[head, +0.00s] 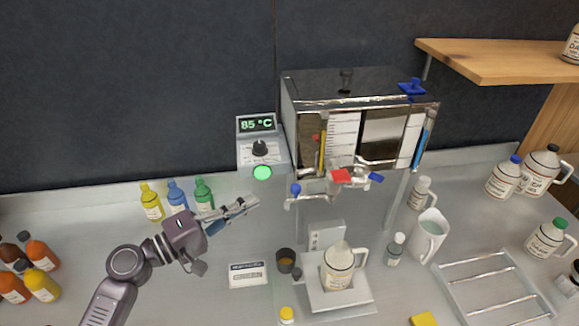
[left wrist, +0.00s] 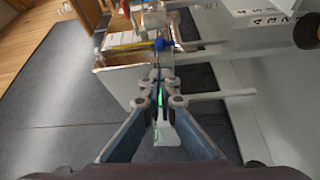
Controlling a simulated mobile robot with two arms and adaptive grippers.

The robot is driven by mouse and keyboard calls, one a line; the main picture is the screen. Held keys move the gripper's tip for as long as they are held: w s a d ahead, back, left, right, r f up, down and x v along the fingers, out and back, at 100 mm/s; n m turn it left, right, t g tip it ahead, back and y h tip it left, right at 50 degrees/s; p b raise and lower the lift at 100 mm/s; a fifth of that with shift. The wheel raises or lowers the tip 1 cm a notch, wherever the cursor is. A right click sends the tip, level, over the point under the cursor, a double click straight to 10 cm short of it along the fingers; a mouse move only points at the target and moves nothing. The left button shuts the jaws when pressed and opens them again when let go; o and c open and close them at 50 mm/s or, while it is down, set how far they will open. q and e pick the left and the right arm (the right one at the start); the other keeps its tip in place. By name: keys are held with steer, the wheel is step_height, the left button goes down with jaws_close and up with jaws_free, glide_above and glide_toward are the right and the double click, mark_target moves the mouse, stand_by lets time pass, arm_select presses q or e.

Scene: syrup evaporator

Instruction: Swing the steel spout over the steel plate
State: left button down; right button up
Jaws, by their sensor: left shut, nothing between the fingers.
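The steel spout (head: 308,198) sticks out to the left from the front of the evaporator's valve and carries a blue knob (head: 295,190) near its outer end. That end lies left of the steel plate (head: 358,304), which is on a scale and bears a cream jug (head: 340,266). My left gripper (head: 254,203) is shut and empty, just left of the knob and apart from it. In the left wrist view, my closed fingertips (left wrist: 159,92) point towards the blue knob (left wrist: 160,44). My right gripper is not in view.
A control box (head: 260,150) reads 85 °C. A red handle (head: 341,176) and blue handle (head: 376,177) sit by the spout. A dark cup (head: 286,259) stands left of the scale, a white pitcher (head: 428,236) to the right. Coloured bottles (head: 177,196) stand behind my left arm.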

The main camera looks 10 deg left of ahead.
mark_target(310, 196)
arm_select(q)
steer(key=p+x, duration=0.4)
steer(key=x, duration=0.5)
steer(key=shift+w+d, duration=0.25)
steer(key=shift+d, duration=0.05)
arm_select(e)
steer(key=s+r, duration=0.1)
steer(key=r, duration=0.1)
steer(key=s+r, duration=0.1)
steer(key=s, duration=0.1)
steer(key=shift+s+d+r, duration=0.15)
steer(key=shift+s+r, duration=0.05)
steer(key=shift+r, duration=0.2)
arm_select(q)
steer(key=shift+s+d, duration=0.1)
steer(key=shift+d, duration=0.05)
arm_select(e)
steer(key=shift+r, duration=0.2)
